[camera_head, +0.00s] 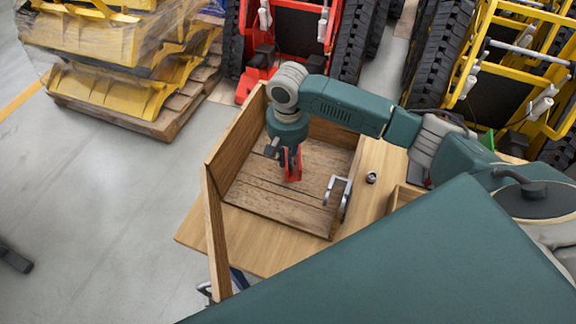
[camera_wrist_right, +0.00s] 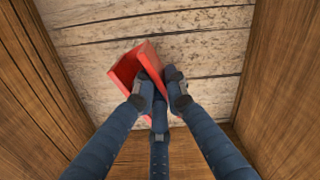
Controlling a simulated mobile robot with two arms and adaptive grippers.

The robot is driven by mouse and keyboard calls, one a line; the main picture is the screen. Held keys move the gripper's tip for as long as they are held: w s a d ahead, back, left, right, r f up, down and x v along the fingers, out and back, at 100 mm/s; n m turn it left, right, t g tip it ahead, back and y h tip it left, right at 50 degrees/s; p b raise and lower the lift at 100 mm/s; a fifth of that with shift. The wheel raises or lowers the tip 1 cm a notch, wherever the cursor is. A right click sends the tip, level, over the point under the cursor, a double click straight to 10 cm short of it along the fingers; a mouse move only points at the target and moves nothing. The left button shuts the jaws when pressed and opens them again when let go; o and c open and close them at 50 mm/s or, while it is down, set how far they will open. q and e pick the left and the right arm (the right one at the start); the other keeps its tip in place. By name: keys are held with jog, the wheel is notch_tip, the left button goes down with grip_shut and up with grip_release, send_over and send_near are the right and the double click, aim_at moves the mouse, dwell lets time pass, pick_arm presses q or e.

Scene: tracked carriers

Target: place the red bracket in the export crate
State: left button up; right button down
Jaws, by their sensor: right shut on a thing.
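The red bracket (camera_head: 294,166) is in my right gripper (camera_head: 286,158), inside the wooden crate (camera_head: 232,135) in the head view. In the right wrist view the bracket (camera_wrist_right: 126,70) is a red angled channel. The dark fingers of my right gripper (camera_wrist_right: 163,92) are shut on its near side. The crate's plank floor (camera_wrist_right: 205,52) lies beyond the bracket, with side walls left and right. Whether the bracket touches the floor I cannot tell. My left gripper is not identifiable in view.
A grey metal handle-like part (camera_head: 338,196) stands at the crate's right side. A small metal part (camera_head: 371,178) lies on the wooden table (camera_head: 265,252), near a smaller wooden box (camera_head: 402,197). Tracked carriers, red (camera_head: 333,25) and yellow (camera_head: 478,45), stand behind. A loaded pallet (camera_head: 130,118) is at upper left.

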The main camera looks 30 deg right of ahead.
jog(key=shift+f, duration=1.8)
jog(key=c, duration=1.8)
grip_release()
jog(key=shift+f, duration=0.15)
notch_tip(320, 180, up, 12)
jog(key=shift+r+b, duration=0.2)
jog(key=shift+b, duration=0.2)
jog(key=shift+s+f, duration=0.1)
